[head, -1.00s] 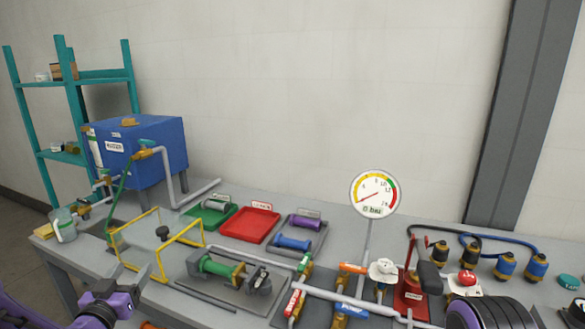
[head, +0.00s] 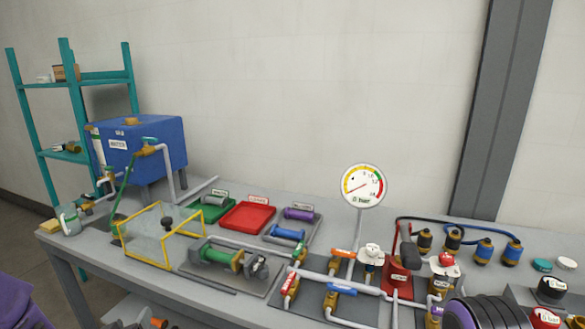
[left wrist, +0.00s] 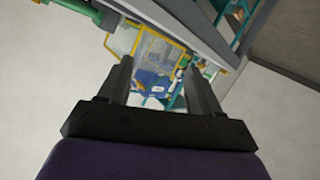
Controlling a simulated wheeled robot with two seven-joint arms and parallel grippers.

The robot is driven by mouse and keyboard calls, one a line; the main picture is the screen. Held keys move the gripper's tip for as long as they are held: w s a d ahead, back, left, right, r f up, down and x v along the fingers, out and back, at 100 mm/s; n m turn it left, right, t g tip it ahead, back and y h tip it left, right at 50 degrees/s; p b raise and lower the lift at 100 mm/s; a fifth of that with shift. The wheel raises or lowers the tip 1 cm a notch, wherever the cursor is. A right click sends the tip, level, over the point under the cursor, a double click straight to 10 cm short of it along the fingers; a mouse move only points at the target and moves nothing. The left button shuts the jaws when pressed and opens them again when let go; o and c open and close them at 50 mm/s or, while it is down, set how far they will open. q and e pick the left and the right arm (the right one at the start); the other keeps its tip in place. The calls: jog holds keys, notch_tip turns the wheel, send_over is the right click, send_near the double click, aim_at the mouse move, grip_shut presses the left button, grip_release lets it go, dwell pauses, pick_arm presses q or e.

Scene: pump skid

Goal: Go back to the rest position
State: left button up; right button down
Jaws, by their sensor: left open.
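My left gripper (left wrist: 159,68) shows in the left wrist view with its two dark fingers apart and nothing between them. Through the gap, at a distance, I see the yellow-framed clear guard and the blue tank, tilted in the picture. In the head view only a purple part of my left arm shows at the lower left corner, and its fingers are out of the picture.
The grey bench (head: 220,292) carries the yellow-framed guard (head: 163,262), a green pump spool (head: 222,257), red tray (head: 247,217), blue tank (head: 150,150), valve pipework and a gauge (head: 363,186) reading 0 bar. A teal shelf (head: 68,110) stands behind left. A grey post (head: 500,110) rises at right.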

pick_arm(q)
jog(key=s+d+f+g, duration=0.3)
jog(key=s+f+g, duration=0.2)
jog(key=s+f, duration=0.7)
jog(key=s+d+f+g, duration=0.3)
jog(key=s+f+g, duration=0.3)
jog(key=s+f, duration=0.6)
jog(key=s, duration=0.6)
jog(key=shift+s+d+f+n, duration=0.3)
jog(key=shift+s+d+n, duration=0.05)
jog(key=shift+s+n, duration=0.05)
